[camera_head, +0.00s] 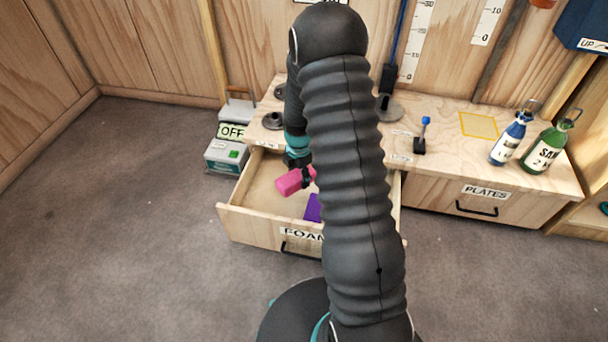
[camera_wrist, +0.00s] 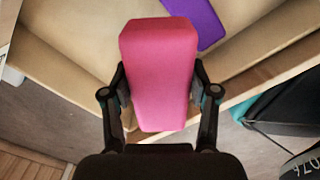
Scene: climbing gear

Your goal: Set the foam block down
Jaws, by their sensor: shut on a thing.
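A pink foam block (camera_head: 293,180) is held by my gripper (camera_head: 305,177) over the open drawer labelled FOAM (camera_head: 240,222). In the wrist view the pink block (camera_wrist: 159,70) sits between the two black fingers of my gripper (camera_wrist: 160,88), which is shut on it. A purple block (camera_head: 313,208) lies in the drawer, partly hidden behind my arm; it also shows at the top of the wrist view (camera_wrist: 200,18). My arm hides the right part of the drawer.
A wooden bench (camera_head: 455,120) stands behind the drawer, with blue (camera_head: 511,140) and green (camera_head: 548,148) bottles at its right. A shut PLATES drawer (camera_head: 485,205) is to the right. A grey box with an OFF sign (camera_head: 231,131) stands at the left. Left floor is clear.

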